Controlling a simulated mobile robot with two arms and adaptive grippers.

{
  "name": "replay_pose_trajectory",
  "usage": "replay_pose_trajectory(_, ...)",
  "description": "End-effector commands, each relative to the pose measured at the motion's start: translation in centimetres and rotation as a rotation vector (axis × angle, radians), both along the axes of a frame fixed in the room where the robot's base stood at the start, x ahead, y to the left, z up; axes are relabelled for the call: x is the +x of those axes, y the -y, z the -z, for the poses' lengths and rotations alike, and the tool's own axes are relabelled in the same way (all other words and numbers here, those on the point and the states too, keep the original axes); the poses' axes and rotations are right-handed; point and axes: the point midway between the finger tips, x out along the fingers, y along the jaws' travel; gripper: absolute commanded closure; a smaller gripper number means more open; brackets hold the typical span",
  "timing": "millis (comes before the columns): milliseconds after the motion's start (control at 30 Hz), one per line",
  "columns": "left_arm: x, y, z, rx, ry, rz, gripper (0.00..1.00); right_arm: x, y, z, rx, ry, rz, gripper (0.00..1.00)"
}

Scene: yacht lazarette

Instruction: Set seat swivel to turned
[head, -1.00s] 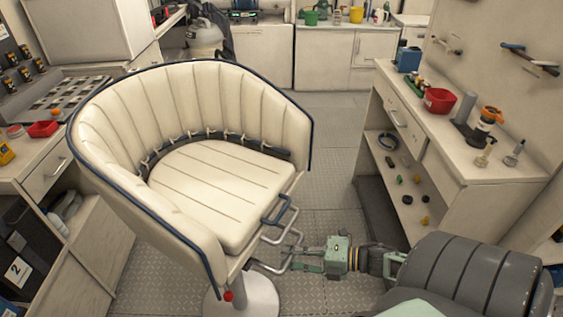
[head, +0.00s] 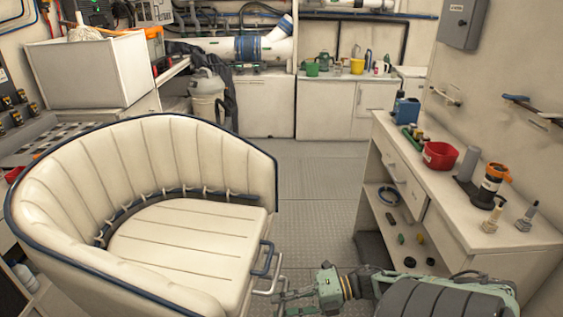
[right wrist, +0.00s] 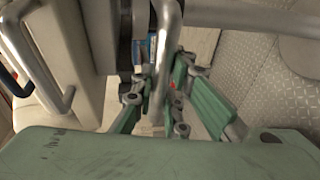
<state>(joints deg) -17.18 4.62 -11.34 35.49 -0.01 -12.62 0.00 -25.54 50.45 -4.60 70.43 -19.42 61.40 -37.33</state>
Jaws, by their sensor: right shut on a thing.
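The cream padded swivel seat (head: 185,240) with dark blue piping fills the lower left of the head view, its open front facing right. Metal handles project from its front edge: a blue-grip one (head: 264,258) and a bare metal one below it. My right gripper (head: 285,295) reaches in from the right at that lower handle. In the right wrist view, the green fingers (right wrist: 170,85) are closed around the bent metal bar (right wrist: 164,60). The seat's pedestal is out of view. My left gripper is not in view.
A cream workbench (head: 450,215) stands to the right with a red bin (head: 440,155) and several small items. Cabinets (head: 325,110) line the back. The patterned metal floor (head: 315,205) between seat and bench is clear.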

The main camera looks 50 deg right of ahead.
Motion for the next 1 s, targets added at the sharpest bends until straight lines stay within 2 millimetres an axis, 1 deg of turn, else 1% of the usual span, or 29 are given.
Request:
replay_pose_trajectory(33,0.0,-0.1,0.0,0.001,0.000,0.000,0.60,0.5,0.6,-0.4,-0.002,0.006,0.012,1.00)
replay_pose_trajectory(133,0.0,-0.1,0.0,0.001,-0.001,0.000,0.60,0.5,0.6,-0.4,-0.003,0.006,0.013,1.00)
replay_pose_trajectory(167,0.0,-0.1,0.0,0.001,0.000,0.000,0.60,0.5,0.6,-0.4,-0.004,0.007,0.013,0.86)
replay_pose_trajectory(367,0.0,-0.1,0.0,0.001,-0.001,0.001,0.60,0.4,0.4,-0.3,-0.003,0.007,0.010,0.69)
replay_pose_trajectory(633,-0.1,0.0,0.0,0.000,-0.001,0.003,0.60,0.2,0.2,-0.2,-0.002,0.005,0.005,0.68)
replay_pose_trajectory(767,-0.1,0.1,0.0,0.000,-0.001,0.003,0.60,-0.2,0.6,-0.2,-0.003,0.003,0.005,0.68)
replay_pose_trajectory(867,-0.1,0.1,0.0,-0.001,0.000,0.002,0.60,-1.2,1.6,-0.4,-0.004,0.001,0.005,0.68)
replay_pose_trajectory(1000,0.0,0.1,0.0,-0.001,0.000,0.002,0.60,-3.2,3.7,-1.0,-0.006,0.000,0.007,0.68)
